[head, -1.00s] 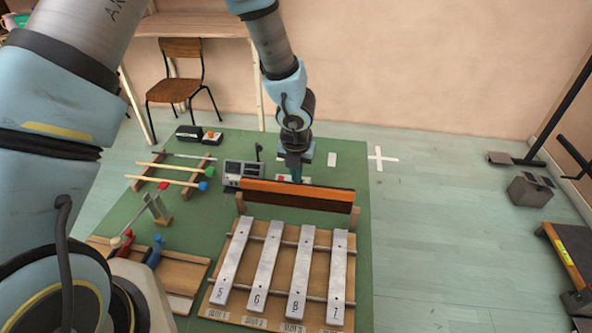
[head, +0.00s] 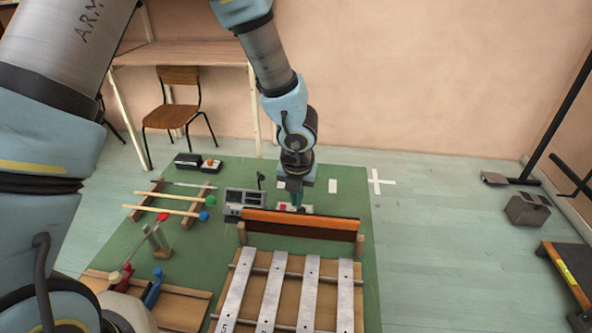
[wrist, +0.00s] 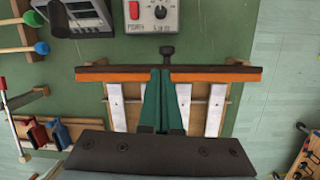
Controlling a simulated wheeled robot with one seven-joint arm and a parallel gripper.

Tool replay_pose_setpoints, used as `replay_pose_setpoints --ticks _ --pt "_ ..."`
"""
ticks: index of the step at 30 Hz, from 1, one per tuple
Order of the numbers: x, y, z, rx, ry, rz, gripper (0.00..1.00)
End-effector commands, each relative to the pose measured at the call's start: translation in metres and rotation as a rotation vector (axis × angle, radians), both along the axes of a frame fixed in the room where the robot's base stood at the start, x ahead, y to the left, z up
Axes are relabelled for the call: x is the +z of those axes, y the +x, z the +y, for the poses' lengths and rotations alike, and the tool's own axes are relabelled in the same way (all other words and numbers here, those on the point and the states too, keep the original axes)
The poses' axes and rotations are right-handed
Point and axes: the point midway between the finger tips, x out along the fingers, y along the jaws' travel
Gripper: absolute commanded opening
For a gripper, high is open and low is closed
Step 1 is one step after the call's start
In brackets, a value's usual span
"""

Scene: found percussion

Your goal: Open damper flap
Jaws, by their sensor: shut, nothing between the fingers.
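The damper flap (head: 300,224) is a long orange and dark bar on wooden posts behind several metal chime bars. In the wrist view the flap (wrist: 218,76) runs across the picture, with a small dark knob (wrist: 168,52) just beyond its middle. My gripper (head: 297,203) is at the flap's far side in the head view. Its green fingers, shut and empty, reach the middle of the flap in the wrist view (wrist: 163,72). I cannot tell whether the fingertips touch it.
A control box (wrist: 152,16) with a red switch lies just beyond the flap. A grey device (head: 245,200) and mallets on a rack (head: 168,203) are to the left. Red and blue handled tools (head: 152,287) lie front left. The green mat (head: 345,205) is bare at back right.

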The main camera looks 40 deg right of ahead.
Motion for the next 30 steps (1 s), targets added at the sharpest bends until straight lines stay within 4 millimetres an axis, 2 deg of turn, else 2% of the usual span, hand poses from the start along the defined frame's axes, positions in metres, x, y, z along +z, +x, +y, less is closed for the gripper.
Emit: replay_pose_setpoints --ticks 1,12,20,23,25,30 --pt "-0.002 0.011 -0.007 0.011 -0.005 0.000 0.00" --pt "0.017 0.056 -0.053 0.009 -0.003 0.001 0.00" --pt "0.022 0.069 -0.066 0.037 -0.007 0.005 0.00" --pt "0.022 0.069 -0.066 0.154 -0.030 0.017 0.00" --pt "0.022 0.070 -0.066 0.296 -0.058 0.033 0.00" --pt "0.023 0.069 -0.064 0.746 -0.145 0.088 0.00"
